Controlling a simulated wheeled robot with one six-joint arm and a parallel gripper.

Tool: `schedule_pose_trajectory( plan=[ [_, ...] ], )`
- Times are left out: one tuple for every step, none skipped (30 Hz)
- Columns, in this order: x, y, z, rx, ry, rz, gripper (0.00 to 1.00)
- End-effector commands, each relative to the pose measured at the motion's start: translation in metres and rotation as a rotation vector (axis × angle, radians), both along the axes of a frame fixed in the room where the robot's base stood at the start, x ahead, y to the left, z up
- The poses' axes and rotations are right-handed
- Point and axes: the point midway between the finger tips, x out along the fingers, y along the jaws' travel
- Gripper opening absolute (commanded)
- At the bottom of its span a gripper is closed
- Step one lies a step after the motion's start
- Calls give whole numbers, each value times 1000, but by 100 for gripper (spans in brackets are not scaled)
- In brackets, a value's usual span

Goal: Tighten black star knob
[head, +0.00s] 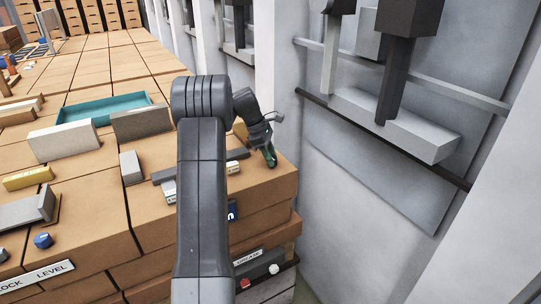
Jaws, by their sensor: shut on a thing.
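My gripper (268,150) points down at the right end of the brick stack's top, beside the wall. It is shut on a small dark thing, which I take to be the black star knob; the fingers and the small size hide its shape. A dark greenish part shows at the fingertips. My arm crosses the middle of the view and hides part of the block top. A dark bar (237,155) lies just left of the gripper.
Brown blocks (160,210) form the work surface. A teal tray (105,108), grey blocks (63,139), a yellow brick (28,178) and a blue knob (43,241) lie left. The grey wall (350,170) with its ledge (400,125) stands close on the right.

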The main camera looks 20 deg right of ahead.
Motion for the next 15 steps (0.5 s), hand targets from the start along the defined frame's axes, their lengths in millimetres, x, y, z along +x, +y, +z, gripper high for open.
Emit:
schedule_pose_trajectory(
  plan=[
    [1, -1, 0, -1, -2, -45, 11],
    [2, -1, 0, -2, -2, -72, 11],
    [2, -1, 1, -2, -2, -110, 11],
    [2, -1, 1, -1, -3, -139, 11],
    [2, -2, 1, -1, -3, -169, 11],
    [2, -2, 0, -1, -3, -206, 11],
    [2, -2, 1, -1, -3, -234, 11],
    [3, -2, 1, -2, -4, -263, 11],
    [3, -2, 1, -2, -3, -301, 11],
    [3, -2, 1, -1, -4, -330, 11],
    [3, -2, 1, -1, -2, -357, 11],
    [3, -3, 1, -2, -3, -395, 11],
    [3, -3, 1, -2, -3, -424, 11],
    [3, -3, 1, -1, -4, -453, 11],
    [3, -3, 1, -1, -4, -491, 11]
  ],
)
